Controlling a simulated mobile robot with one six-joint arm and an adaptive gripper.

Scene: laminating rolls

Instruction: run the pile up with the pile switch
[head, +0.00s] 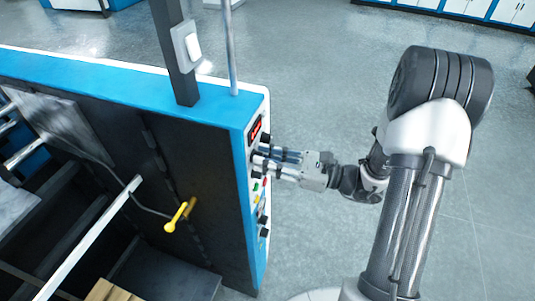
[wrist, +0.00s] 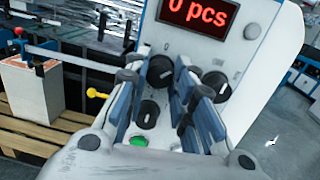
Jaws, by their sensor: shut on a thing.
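The control panel (head: 257,190) is on the end face of a blue and dark machine in the head view. In the wrist view the panel (wrist: 255,75) carries several black rotary knobs and a green button (wrist: 138,141). My gripper (head: 261,156) reaches the panel from the right, below its red display. In the wrist view my gripper (wrist: 161,78) has its two fingers on either side of a black knob (wrist: 160,70) and is shut on it. No label is readable, so I cannot tell which knob is the pile switch.
The red display (wrist: 198,13) reads "0 pcs". A yellow-knobbed lever (head: 170,226) sticks out of the machine's dark side. A white stack (wrist: 32,90) stands on a wooden pallet (wrist: 20,133). The grey floor (head: 320,95) right of the machine is clear.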

